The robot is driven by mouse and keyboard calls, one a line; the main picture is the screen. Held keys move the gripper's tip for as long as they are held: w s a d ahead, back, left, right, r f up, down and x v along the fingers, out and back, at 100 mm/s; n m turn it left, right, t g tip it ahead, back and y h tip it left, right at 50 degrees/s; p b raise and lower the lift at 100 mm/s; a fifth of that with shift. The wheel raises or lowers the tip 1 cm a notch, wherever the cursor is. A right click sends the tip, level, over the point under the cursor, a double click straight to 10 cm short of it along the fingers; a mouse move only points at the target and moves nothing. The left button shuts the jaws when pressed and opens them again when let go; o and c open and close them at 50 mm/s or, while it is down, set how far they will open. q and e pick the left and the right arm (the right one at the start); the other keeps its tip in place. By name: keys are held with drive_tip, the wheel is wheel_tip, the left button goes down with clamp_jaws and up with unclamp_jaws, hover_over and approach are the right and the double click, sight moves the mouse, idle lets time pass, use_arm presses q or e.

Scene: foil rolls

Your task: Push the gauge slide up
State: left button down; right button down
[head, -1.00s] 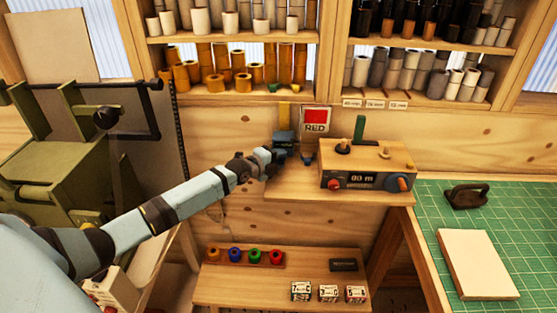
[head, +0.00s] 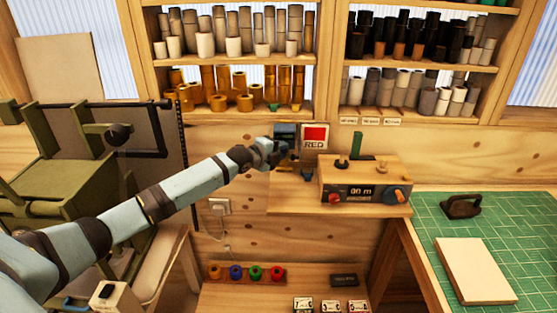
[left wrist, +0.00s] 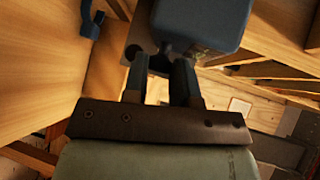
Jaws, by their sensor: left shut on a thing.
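The gauge slide (head: 285,131) is a dark blue block on the upright wooden wall, left of the red sign. In the left wrist view the slide (left wrist: 205,20) shows as a blue-grey block close beyond the fingers. My left gripper (head: 280,150) is at the slide's lower part and shut on it. The left wrist view shows the two dark fingers (left wrist: 162,72) reaching up to the block; the exact grip is partly hidden. The yellow strip of the gauge is now mostly covered. My right gripper is not in view.
The red sign (head: 315,137) stands just right of the slide. A wooden control box (head: 365,179) with knobs sits on the small bench. Shelves of rolls (head: 235,110) are above. A green cutting mat (head: 500,215) lies at right.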

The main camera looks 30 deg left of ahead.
use_arm(q)
drive_tip(key=shift+r, duration=0.25)
drive_tip(key=c, duration=1.2)
unclamp_jaws()
drive_tip(key=b+v, duration=0.3)
drive_tip(key=v, duration=1)
drive_tip(key=shift+s, duration=0.4)
drive_tip(key=shift+a, duration=0.1)
